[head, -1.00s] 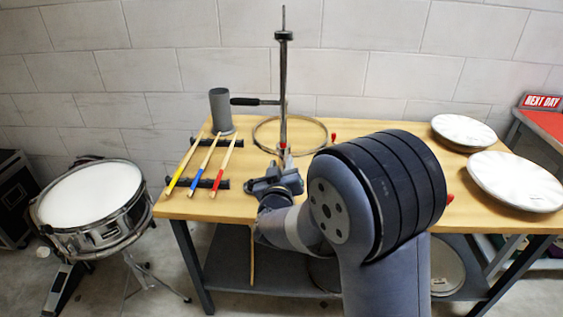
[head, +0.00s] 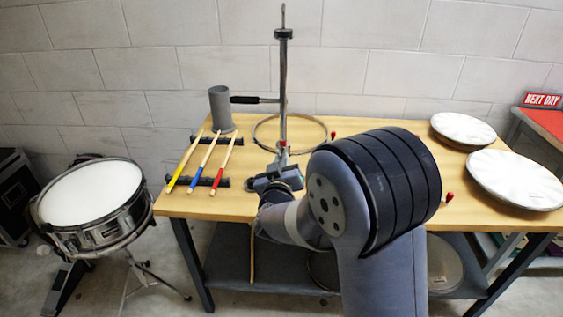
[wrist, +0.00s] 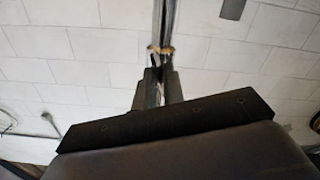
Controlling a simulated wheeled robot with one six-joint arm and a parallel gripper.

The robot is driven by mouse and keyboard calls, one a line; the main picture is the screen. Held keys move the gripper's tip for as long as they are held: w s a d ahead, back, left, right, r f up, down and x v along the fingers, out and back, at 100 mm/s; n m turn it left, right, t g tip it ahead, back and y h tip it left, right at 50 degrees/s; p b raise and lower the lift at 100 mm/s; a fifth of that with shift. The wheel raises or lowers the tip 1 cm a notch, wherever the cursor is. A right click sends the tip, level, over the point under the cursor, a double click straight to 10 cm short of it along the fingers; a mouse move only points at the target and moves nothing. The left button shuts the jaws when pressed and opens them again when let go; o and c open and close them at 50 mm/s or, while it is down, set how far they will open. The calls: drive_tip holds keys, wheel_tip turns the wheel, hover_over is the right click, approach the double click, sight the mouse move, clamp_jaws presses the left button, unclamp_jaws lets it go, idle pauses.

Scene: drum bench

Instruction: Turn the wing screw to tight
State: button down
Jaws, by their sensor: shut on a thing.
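An upright metal stand (head: 283,90) rises from the table, with a black collar near its top and a dark-handled side rod. My gripper (head: 283,157) is at the lower part of this stand, its fingers reaching up to the post. In the wrist view my gripper (wrist: 158,80) has its two fingers close together at the post (wrist: 165,20), shut on the wing screw. The screw is mostly hidden between the fingers, and its angle cannot be made out. A small brass-coloured piece (wrist: 161,50) shows at the post just beyond the fingertips.
A hoop (head: 322,128) lies around the stand's foot. Left of it are a grey cup (head: 220,112) and several drumsticks (head: 207,160) on dark rests. Two white drumheads (head: 515,179) lie at the right. A snare drum (head: 92,196) stands left of the table (head: 225,207).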

drive_tip(key=shift+f, duration=0.1)
drive_tip(key=m+b, duration=0.2)
drive_tip(key=b, duration=0.1)
drive_tip(key=shift+m, duration=0.3)
drive_tip(key=c, duration=1.5)
unclamp_jaws()
drive_tip(key=s, duration=1)
drive_tip(key=shift+s+a+b, duration=0.2)
drive_tip(key=shift+s+b, duration=0.15)
drive_tip(key=shift+s, duration=0.05)
drive_tip(key=shift+w, duration=0.1)
